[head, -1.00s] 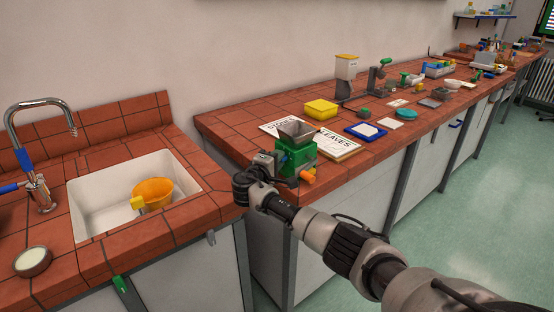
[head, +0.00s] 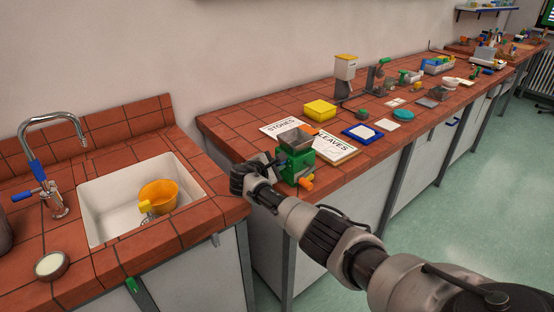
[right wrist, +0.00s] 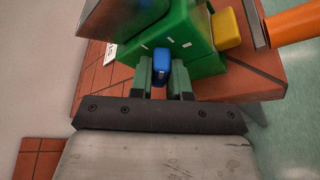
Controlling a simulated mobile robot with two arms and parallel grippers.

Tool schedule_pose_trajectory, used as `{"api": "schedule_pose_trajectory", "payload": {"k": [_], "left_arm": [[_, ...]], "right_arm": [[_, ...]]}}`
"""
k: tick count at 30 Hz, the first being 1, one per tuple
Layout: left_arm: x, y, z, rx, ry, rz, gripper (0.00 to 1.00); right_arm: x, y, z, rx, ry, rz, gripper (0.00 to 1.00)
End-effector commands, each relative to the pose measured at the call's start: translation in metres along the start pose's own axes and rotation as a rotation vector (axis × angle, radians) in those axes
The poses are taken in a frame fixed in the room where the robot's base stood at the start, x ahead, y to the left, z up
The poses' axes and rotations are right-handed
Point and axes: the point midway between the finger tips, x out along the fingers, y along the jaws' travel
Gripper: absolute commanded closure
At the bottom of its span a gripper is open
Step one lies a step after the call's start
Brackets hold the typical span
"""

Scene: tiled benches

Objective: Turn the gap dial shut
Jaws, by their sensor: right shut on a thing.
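A green mill (head: 301,170) with a grey hopper (head: 297,138) stands near the left end of the tiled bench. In the right wrist view its green body (right wrist: 187,40) fills the upper middle. My right gripper (head: 268,162) reaches the mill's left side. In the right wrist view the fingers (right wrist: 161,78) are shut on a small blue knob (right wrist: 161,56) on the mill's face, which looks like the gap dial. Its markings cannot be read. An orange part (head: 307,183) and, in the right wrist view, a yellow part (right wrist: 227,28) sit beside it. My left gripper is not in view.
Cards labelled STONES (head: 280,126) and LEAVES (head: 337,147), a yellow box (head: 320,110) and a blue-rimmed tray (head: 362,133) are near the mill.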

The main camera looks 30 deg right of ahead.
Motion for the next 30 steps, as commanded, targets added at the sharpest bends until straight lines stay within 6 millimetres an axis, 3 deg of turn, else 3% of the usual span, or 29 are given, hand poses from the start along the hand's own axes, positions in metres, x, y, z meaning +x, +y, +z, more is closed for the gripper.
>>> {"api": "schedule_pose_trajectory", "payload": {"k": [10,21,30], "left_arm": [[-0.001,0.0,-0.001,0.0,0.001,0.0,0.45],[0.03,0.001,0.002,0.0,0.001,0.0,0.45],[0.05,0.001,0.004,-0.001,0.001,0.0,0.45]], "right_arm": [[-0.001,0.0,-0.003,-0.302,0.002,-0.129,1.0],[0.001,-0.001,-0.006,-0.583,0.002,-0.245,1.0],[0.001,0.001,-0.005,-0.715,0.002,-0.299,1.0]]}}
